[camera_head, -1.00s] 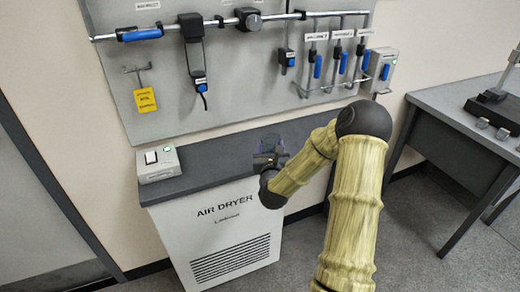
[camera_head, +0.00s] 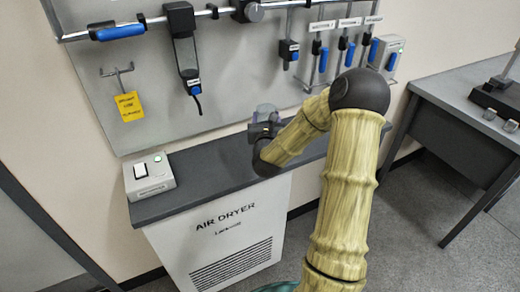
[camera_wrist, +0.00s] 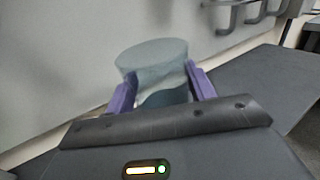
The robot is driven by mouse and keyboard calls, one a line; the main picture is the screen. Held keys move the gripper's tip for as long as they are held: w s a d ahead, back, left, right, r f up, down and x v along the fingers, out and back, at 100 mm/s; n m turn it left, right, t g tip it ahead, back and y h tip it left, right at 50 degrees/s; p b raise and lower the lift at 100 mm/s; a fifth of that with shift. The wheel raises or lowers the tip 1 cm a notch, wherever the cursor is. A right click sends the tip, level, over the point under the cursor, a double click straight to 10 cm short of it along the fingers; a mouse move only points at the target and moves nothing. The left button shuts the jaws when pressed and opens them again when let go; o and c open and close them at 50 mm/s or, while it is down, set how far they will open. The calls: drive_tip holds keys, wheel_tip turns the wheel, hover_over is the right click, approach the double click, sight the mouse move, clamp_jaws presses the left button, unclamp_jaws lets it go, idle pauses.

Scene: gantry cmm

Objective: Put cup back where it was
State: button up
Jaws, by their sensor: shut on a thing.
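The cup (camera_wrist: 155,62) is a translucent grey-blue cylinder, seen in the wrist view between the two purple fingers of my gripper (camera_wrist: 160,90). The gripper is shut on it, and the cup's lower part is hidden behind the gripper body. In the head view the cup (camera_head: 266,112) is small and shows above my gripper (camera_head: 264,128), in front of the grey wall panel and over the back of the dark counter (camera_head: 205,172). I cannot tell whether the cup touches the counter.
The counter tops the white air dryer cabinet (camera_head: 215,240). A switch box (camera_head: 150,175) stands on its left end. The wall panel (camera_head: 230,75) carries a pipe, a hanging filter unit (camera_head: 185,50), several blue-handled valves and a yellow tag (camera_head: 129,106). A grey table (camera_head: 460,90) stands at right.

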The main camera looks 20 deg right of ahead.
drive_tip(key=shift+w+a, duration=0.15)
drive_tip(key=shift+s+a, duration=0.1)
drive_tip(key=shift+s, duration=0.25)
wheel_tip(320, 180, down, 5)
drive_tip(key=shift+a+f, duration=0.15)
drive_tip(key=shift+f, duration=0.4)
drive_tip(key=shift+f, duration=0.1)
drive_tip(key=shift+w+f, duration=0.1)
drive_tip(key=shift+f, duration=1.7)
drive_tip(key=shift+b, duration=0.3)
